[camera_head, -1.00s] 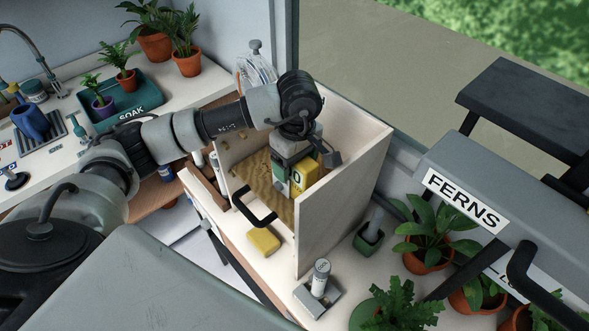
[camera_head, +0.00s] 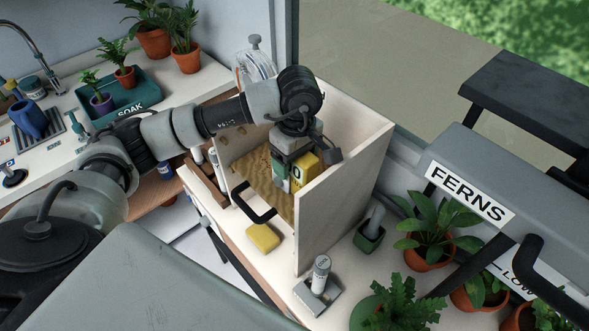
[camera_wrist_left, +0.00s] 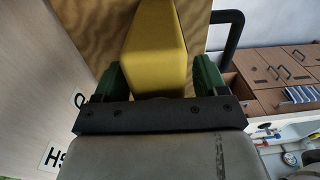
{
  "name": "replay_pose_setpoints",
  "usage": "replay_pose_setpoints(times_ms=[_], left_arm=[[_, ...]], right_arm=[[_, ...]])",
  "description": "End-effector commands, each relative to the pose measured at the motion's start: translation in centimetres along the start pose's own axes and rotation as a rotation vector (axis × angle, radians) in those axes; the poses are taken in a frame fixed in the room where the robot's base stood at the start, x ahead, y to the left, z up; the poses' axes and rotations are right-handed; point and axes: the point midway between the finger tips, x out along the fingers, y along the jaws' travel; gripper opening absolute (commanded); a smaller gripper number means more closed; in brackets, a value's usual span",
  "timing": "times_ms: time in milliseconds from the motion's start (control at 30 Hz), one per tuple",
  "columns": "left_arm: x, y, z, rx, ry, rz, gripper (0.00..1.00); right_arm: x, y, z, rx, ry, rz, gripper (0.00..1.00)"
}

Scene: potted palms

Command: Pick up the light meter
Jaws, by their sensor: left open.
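My left gripper (camera_head: 292,176) reaches down into an open-topped pale wooden box (camera_head: 345,195). A yellow block-like object (camera_head: 305,170), apparently the light meter, stands at its fingers. In the left wrist view, the yellow body (camera_wrist_left: 155,50) lies between the two green fingers (camera_wrist_left: 158,80), which are apart on either side of it. I cannot tell whether either finger touches it. Its lower part is hidden by the gripper and the box wall. My right gripper is not in view.
A black handle (camera_head: 253,203) is on the box's front. A yellow sponge-like block (camera_head: 263,237) and a labelled cylinder on a grey stand (camera_head: 320,272) are near it. Potted plants (camera_head: 430,232) and a FERNS sign (camera_head: 466,197) stand at right. A SOAK tray (camera_head: 150,92) is at back left.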

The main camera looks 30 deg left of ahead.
Motion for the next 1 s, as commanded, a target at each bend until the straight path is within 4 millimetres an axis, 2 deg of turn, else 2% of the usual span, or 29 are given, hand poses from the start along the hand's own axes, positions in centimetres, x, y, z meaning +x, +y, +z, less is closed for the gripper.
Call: replay_pose_setpoints(times_ms=[300,700,1000], left_arm=[[0.03,0.0,-0.01,0.0,0.0,0.0,0.72],[0.01,0.01,-0.01,0.0,0.0,0.001,0.15],[-0.37,-0.02,0.0,0.0,-0.001,0.0,0.15]], right_arm=[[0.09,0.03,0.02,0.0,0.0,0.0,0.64],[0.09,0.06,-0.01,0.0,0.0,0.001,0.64],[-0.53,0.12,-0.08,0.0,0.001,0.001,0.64]])
